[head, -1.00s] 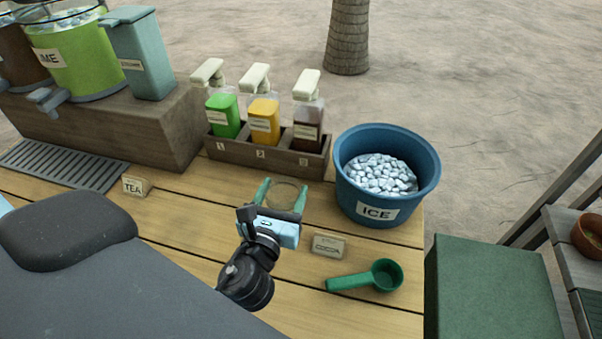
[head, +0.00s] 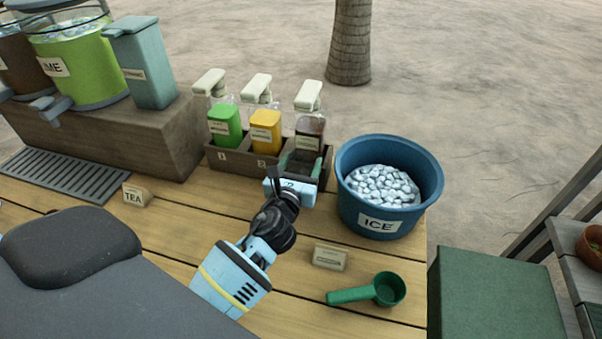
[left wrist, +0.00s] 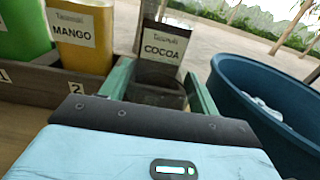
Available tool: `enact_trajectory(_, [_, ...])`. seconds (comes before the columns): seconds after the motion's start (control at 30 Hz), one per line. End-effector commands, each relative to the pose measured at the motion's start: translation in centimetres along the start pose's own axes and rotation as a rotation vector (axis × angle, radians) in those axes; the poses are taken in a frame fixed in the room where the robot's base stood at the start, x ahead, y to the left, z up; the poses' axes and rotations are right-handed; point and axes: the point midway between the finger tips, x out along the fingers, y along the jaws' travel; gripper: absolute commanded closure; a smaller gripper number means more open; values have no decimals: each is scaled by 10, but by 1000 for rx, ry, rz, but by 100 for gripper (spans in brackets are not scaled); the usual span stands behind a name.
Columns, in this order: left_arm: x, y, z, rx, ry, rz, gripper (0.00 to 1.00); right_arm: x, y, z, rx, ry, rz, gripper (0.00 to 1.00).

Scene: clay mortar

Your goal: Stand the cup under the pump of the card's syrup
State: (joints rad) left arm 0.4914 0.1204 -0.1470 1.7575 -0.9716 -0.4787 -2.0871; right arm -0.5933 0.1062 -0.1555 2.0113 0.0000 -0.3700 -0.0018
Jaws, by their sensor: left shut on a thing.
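The clear cup (left wrist: 158,95) is between the green fingers of my left gripper (head: 304,165), which is shut on it. It also shows faintly in the head view (head: 302,160). The cup is directly in front of the dark syrup bottle (head: 309,132), labelled COCOA in the left wrist view (left wrist: 164,46), below its cream pump (head: 309,95). I cannot tell whether its base touches anything. The yellow MANGO bottle (head: 265,130) and a green bottle (head: 225,124) stand to the left. A small card (head: 330,257) lies nearer; its print is unreadable. My right gripper is not in view.
The wooden bottle rack (head: 240,161) has numbered slots. A blue ICE tub (head: 386,213) stands close on the right. A green scoop (head: 367,290) lies at the front right. A TEA card (head: 136,194) and drip grate (head: 62,175) are at left, with bare boards between.

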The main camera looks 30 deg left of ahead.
Motion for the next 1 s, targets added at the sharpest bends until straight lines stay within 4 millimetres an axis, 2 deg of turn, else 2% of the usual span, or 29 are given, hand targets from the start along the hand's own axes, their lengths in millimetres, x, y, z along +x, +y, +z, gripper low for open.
enact_trajectory(0.03, [-1,0,-12,-1,8,1,72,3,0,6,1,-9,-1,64])
enact_trajectory(0.2, [-1,0,-33,-1,8,0,72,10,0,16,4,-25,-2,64])
enact_trajectory(0.6, [-1,0,-34,0,3,0,72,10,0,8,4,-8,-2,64])
enact_trajectory(0.63, [-1,0,-35,0,4,0,37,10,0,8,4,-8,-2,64])
enact_trajectory(0.7, [-1,0,-34,0,3,0,28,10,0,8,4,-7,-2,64])
enact_trajectory(0.8, [-1,0,-34,0,3,0,17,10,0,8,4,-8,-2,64])
enact_trajectory(1.0, [-1,0,-34,0,3,0,17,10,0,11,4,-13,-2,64])
